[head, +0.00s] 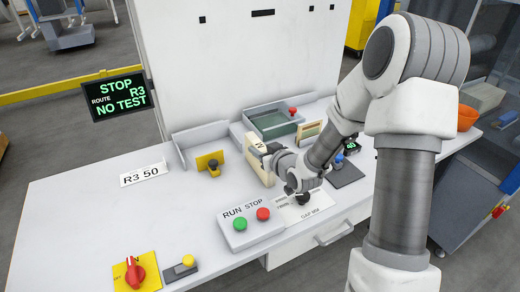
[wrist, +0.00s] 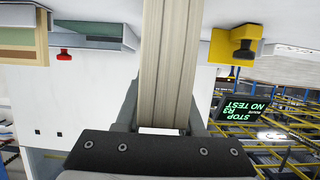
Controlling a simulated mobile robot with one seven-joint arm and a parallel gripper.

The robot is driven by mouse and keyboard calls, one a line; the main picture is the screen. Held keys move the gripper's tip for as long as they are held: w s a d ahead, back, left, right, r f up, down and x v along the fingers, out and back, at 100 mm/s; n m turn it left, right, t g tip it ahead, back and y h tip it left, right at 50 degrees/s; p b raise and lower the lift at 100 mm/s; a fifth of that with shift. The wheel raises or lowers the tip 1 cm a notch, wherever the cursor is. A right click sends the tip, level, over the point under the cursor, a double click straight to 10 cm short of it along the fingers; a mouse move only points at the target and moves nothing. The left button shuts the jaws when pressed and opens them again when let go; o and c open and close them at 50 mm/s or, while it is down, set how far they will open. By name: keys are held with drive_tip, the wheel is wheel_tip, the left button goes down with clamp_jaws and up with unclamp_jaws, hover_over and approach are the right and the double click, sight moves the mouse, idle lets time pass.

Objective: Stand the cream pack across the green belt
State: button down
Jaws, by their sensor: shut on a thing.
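The cream pack (head: 258,165) stands on edge in my gripper (head: 267,152), just left of and in front of the belt unit. In the wrist view the pack (wrist: 166,60) runs up the middle between the fingers, its layered edge facing the camera. My gripper (wrist: 165,128) is shut on it. The green belt (head: 281,130) lies in a grey-walled unit behind and to the right of the pack. The pack is apart from the belt. I cannot tell whether its lower edge touches the table.
A grey angled tray with a yellow block and black knob (head: 209,163) is to the left. The RUN/STOP box (head: 243,228) is in front. Upright cream and green pieces (head: 308,133) stand right of the belt. A sign (head: 116,94) reads STOP, R3, NO TEST.

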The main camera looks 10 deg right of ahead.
drive_tip(key=c, duration=0.5)
unclamp_jaws()
drive_tip(key=shift+r, duration=0.15)
drive_tip(key=shift+p+v, duration=4.7)
drive_tip(key=shift+v, duration=1.3)
drive_tip(key=shift+r, duration=0.15)
